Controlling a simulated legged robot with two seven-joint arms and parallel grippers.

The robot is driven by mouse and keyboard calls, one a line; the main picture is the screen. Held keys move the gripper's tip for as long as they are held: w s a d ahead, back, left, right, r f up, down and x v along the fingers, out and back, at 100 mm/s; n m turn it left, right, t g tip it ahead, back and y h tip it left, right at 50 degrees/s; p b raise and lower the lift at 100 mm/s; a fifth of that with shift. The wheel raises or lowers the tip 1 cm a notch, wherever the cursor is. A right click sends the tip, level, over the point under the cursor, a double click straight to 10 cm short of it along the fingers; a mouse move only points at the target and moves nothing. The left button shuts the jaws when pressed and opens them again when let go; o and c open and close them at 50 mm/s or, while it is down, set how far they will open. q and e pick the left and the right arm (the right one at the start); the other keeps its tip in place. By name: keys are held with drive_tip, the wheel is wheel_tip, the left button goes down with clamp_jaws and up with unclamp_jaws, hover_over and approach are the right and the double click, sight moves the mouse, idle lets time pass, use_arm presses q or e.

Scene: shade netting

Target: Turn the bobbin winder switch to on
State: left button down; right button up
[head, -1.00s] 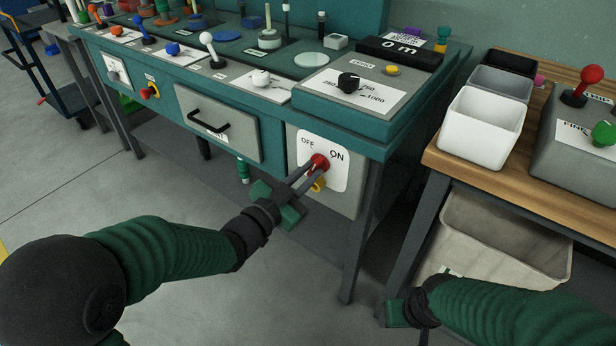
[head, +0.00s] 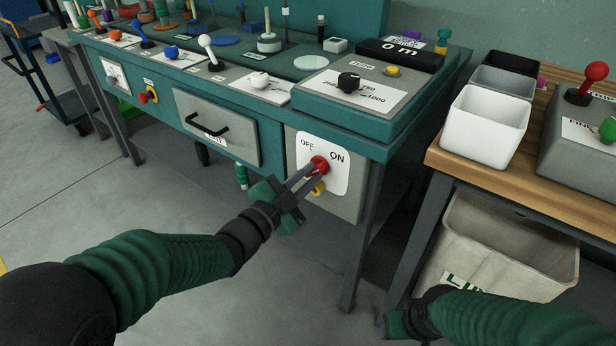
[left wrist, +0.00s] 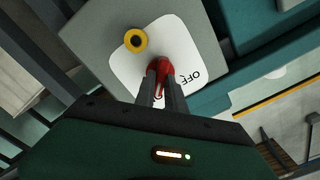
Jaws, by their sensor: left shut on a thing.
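The bobbin winder switch is a red knob (head: 320,165) on a white plate (head: 337,178) marked OFF at the left and ON at the right, on the grey box at the front of the teal bench. My left gripper (head: 312,171) is shut on the red knob. In the left wrist view the red knob (left wrist: 160,68) sits between the two fingers (left wrist: 161,80), which hide part of it and part of the lettering. The knob's exact pointing direction is hard to tell. My right gripper (head: 398,322) is low at the bottom, and its fingers are not clear.
A yellow part (head: 318,188) sits just below the knob. A drawer with a black handle (head: 207,125) is to the left. A wooden table (head: 470,168) with bins stands at the right, above a large pale bin (head: 500,245). The floor before the bench is clear.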

use_arm(q)
drive_tip(key=shift+f, duration=0.35)
drive_tip(key=c, duration=1.4)
unclamp_jaws()
drive_tip(key=shift+r, duration=0.2)
